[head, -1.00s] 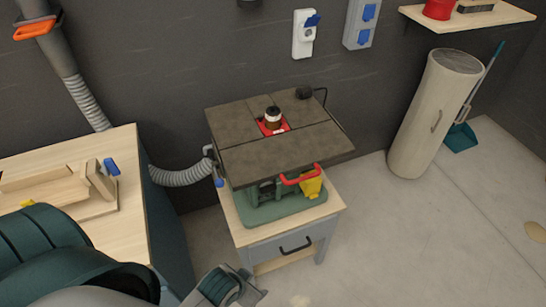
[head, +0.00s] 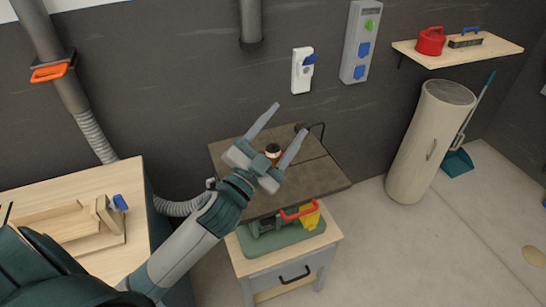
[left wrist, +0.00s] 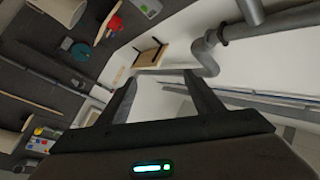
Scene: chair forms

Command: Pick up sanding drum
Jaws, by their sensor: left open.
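The sanding drum (head: 273,150) is a short upright cylinder, brown with a pale top and dark middle. It stands on the dark, square-topped bench sander (head: 317,178) and is partly hidden behind my left gripper. My left gripper (head: 292,118) is open, its two fingers spread and pointing up and to the right. In the head view the drum shows between the fingers, but the gripper appears above the sander top, with nothing held. In the left wrist view the open fingers (left wrist: 160,78) frame only the room, and I cannot make out the drum there. My right gripper is not in view.
The sander stands on a small wooden-topped cabinet (head: 333,236). A workbench (head: 130,172) with a wooden jig is at the left, and a grey hose runs behind it. A pale cylinder (head: 415,150) stands at the right. A shelf (head: 490,52) with a red container is above. Open floor lies at the right.

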